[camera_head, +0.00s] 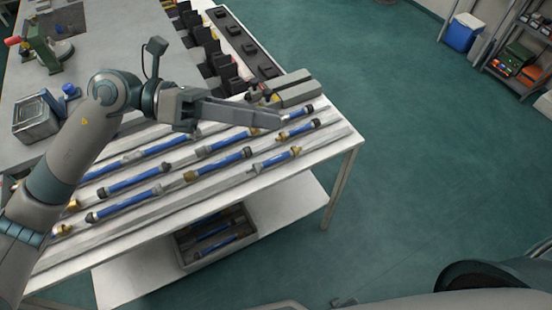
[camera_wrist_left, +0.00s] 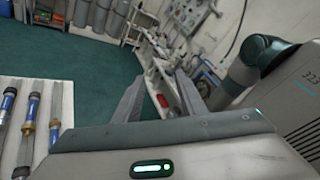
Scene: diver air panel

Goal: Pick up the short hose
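Several blue hoses with metal or dark end fittings lie in rows on the white table (camera_head: 345,150). Shorter ones lie near its right end: one at the front (camera_head: 277,157), one in the middle (camera_head: 298,128), and one farther back, partly behind my gripper. Longer ones lie to their left (camera_head: 218,165). I cannot tell which one the task means. My left gripper (camera_head: 282,119) reaches over the back rows, above the hoses. In the left wrist view its fingers (camera_wrist_left: 162,78) stand apart with nothing between them. Hose ends show at that view's left (camera_wrist_left: 30,120). My right gripper is not in view.
A grey bin (camera_head: 188,262) with more hoses sits on the lower shelf (camera_head: 310,200). Dark blocks (camera_head: 225,70) line the table's back, beside a grey bench with a metal box (camera_head: 38,115). Green floor (camera_head: 430,170) to the right is clear up to a blue cooler (camera_head: 463,32).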

